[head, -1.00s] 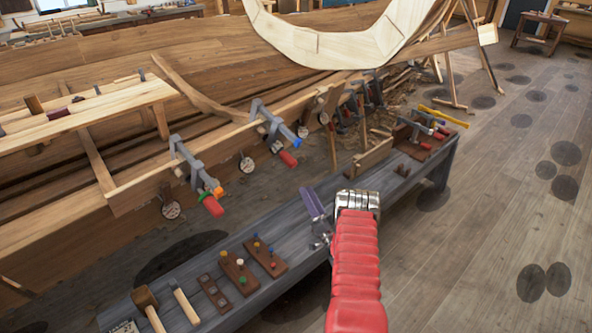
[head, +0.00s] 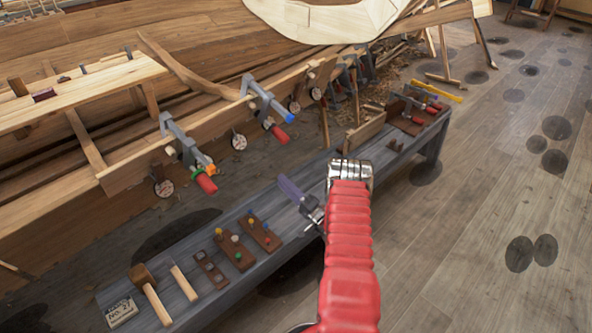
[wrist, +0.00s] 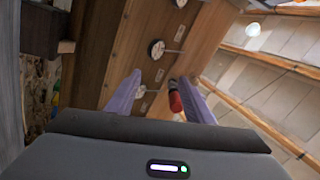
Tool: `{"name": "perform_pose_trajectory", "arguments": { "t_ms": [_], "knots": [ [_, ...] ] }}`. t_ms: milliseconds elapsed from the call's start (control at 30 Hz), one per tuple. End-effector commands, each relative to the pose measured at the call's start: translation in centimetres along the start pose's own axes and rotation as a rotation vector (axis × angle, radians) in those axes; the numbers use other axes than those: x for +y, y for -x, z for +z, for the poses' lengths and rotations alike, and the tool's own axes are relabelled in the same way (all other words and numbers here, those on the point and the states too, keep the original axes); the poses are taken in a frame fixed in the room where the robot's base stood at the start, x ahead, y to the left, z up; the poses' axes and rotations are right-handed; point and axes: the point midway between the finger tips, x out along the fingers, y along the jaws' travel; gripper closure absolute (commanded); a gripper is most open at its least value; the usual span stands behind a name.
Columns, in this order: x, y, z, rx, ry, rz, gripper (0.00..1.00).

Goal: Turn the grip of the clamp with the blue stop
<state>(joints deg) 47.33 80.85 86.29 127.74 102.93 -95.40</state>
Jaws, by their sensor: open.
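The clamp with the blue stop (head: 264,98) sits on the hull's upper edge in the head view. Its blue stop (head: 290,118) is at the end of the bar, and its red grip (head: 280,134) hangs just beside it. A similar clamp (head: 178,138) to its left has an orange stop (head: 210,169) and a red grip (head: 207,184). In the wrist view my gripper (wrist: 160,97) is open, with a red grip (wrist: 175,97) close to the right finger. Which clamp that grip belongs to is unclear.
A long grey bench (head: 200,275) runs below the hull, with a mallet (head: 148,290), peg boards (head: 235,248) and further red-handled clamps (head: 425,108) on it. More clamps crowd the hull edge farther back. The wooden floor on the right is clear apart from dark round patches.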

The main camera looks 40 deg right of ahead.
Motion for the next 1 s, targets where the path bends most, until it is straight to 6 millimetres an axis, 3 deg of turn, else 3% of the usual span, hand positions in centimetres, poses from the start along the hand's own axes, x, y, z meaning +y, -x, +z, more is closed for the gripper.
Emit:
{"name": "perform_pose_trajectory", "arguments": {
  "t_ms": [167, 300, 500, 700, 1000],
  "knots": [
    [-1.0, -0.8, 6.4, -0.246, -0.300, 0.123, 0.52],
    [-3.2, -1.0, 11.1, -0.437, -0.478, 0.245, 0.52],
    [-7.2, -0.4, 16.6, -0.670, -0.622, 0.430, 0.52],
    [-11.3, 0.9, 20.5, -0.854, -0.672, 0.616, 0.52],
    [-17.1, 3.7, 24.1, -1.056, -0.624, 0.879, 0.52]
  ]
}}
